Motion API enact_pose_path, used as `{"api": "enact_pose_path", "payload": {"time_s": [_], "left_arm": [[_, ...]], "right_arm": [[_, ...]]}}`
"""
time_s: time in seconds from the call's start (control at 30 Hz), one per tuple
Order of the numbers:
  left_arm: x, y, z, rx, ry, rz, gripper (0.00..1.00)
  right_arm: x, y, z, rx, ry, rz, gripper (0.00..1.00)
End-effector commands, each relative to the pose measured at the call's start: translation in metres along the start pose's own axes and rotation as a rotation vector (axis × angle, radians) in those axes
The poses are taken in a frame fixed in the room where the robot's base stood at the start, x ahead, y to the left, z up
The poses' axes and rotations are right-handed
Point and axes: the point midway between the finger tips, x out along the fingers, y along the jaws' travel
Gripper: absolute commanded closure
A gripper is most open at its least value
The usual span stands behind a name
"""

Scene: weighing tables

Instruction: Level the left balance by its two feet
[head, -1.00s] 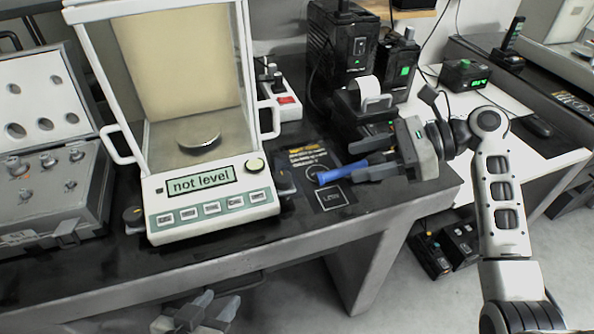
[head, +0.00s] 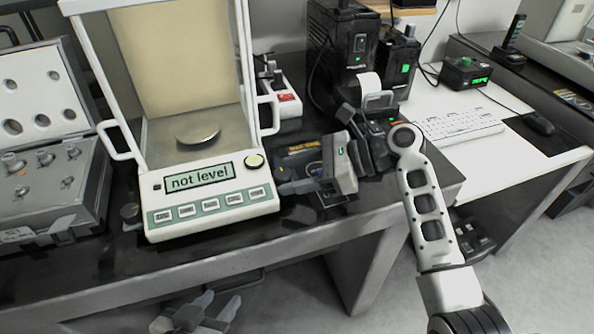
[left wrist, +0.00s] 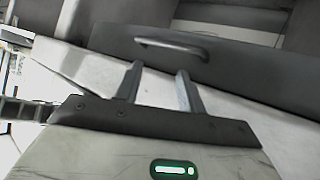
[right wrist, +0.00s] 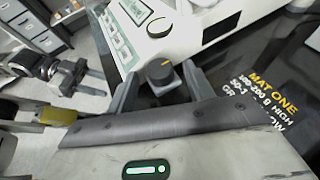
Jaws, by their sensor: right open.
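The left balance (head: 210,212) is a white weighing cabinet on the dark table, and its display (head: 199,179) reads "not level". Its left foot (head: 131,213) is a dark knob at the front left corner. My left gripper (head: 203,312) is open and empty, low in front of the table.
A case of weights (head: 45,185) stands left of the balance. A dark mat with yellow lettering (right wrist: 270,90) lies right of it, partly under my right gripper. Black devices (head: 345,50) stand behind. A keyboard (head: 460,124) is on the white table at right.

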Motion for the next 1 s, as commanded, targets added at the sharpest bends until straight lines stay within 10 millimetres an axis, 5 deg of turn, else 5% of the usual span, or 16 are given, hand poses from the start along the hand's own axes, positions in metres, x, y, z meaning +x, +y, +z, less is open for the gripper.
{"api": "enact_pose_path", "payload": {"time_s": [0.07,0.2,0.57,1.0], "left_arm": [[0.000,0.000,0.000,-0.001,0.000,0.000,0.61],[0.000,0.000,0.000,-0.001,0.000,-0.001,0.61],[-0.006,0.000,-0.008,0.009,-0.005,-0.007,0.61],[-0.003,-0.004,-0.004,0.040,-0.029,-0.022,0.61]], "right_arm": [[0.000,0.000,0.000,0.000,0.000,0.000,0.53],[0.000,0.000,0.000,0.000,0.000,0.000,0.92],[-0.002,-0.002,0.004,-0.016,0.000,0.040,0.92],[0.002,-0.010,0.001,-0.132,-0.002,0.316,0.92]]}}
